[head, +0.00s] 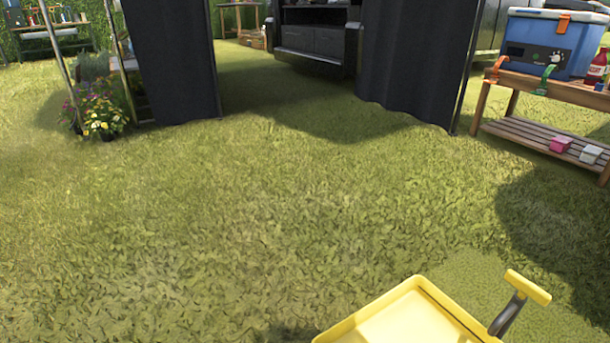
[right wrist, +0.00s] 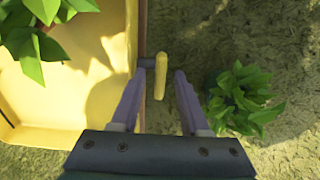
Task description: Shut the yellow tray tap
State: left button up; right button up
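In the right wrist view, a yellow tray (right wrist: 95,85) fills the left side, with part of a leafy plant (right wrist: 45,25) over it. A tap with a yellow lever handle (right wrist: 161,82) and a dark stem (right wrist: 147,62) sits just outside the tray's right edge. My right gripper (right wrist: 162,76) is open, with one finger on each side of the yellow handle and visible gaps to it. The handle runs lengthwise between the fingers. The spout is hidden. My left gripper is not in view.
A leafy plant (right wrist: 240,102) stands right of my right gripper. In the head view, a yellow tray-like body (head: 405,312) with a yellow-topped handle (head: 527,287) is at the lower right. A wooden bench (head: 535,140) holds a blue cooler (head: 552,45). The middle grass is clear.

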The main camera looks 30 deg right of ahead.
notch_tip(320, 180, up, 10)
jog(key=p, duration=0.9)
jog(key=shift+p, duration=0.35)
jog(key=s+d+r+t+p, duration=0.1)
jog(key=s+r+p, duration=0.1)
jog(key=r+p, duration=4.4)
jog(key=s+d+r+n+t+p, duration=0.1)
jog(key=s+d+r+t+p, duration=0.1)
jog(key=r+p, duration=4.4)
notch_tip(320, 180, up, 24)
jog(key=shift+s+r+t+p, duration=0.1)
jog(key=shift+s+t+p, duration=0.2)
jog(key=shift+s, duration=0.2)
